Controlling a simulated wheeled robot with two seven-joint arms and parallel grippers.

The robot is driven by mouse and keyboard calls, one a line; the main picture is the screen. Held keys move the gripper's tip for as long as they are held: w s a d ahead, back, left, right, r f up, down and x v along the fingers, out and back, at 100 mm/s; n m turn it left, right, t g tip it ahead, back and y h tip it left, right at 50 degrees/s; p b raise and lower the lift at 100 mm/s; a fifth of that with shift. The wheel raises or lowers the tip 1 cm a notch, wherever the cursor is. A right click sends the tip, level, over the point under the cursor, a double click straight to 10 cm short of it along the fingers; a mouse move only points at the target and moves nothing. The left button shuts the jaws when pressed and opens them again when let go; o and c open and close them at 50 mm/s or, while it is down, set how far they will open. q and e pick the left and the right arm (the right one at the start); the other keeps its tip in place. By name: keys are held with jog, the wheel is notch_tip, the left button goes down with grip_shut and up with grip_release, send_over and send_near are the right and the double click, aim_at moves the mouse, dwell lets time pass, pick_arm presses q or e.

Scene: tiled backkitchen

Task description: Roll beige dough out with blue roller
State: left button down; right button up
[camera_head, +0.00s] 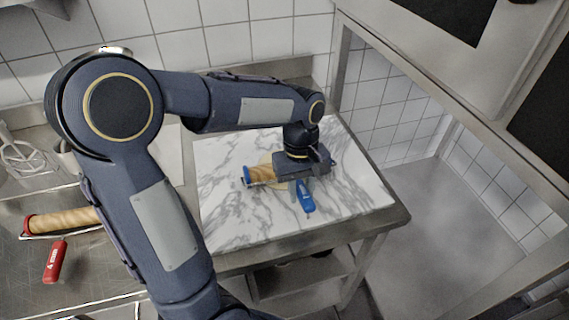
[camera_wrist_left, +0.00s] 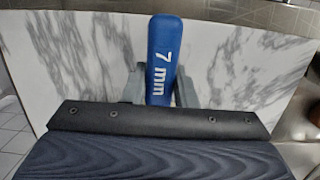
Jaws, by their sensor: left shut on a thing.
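The blue roller (camera_head: 260,175) has a wooden barrel with blue ends and a blue handle. It lies over the marble board, under my left gripper (camera_head: 303,184). My left gripper is shut on its blue handle, marked "7 mm", which also shows in the left wrist view (camera_wrist_left: 161,62) between the fingers (camera_wrist_left: 160,88). My right gripper is not in view.
The white marble board (camera_head: 232,215) lies on a steel table, with bare room at its left and front. A red-ended roller (camera_head: 62,221) with a red handle (camera_head: 55,261) lies on the steel counter at left. Tiled walls close the back.

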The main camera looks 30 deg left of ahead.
aim_at(306, 198)
pick_arm(q)
jog(key=shift+s+d+f, duration=0.15)
jog(key=shift+s+d, duration=0.95)
jog(key=shift+d, duration=0.15)
notch_tip(306, 198, up, 8)
jog(key=p, duration=0.7)
jog(key=shift+w, duration=0.1)
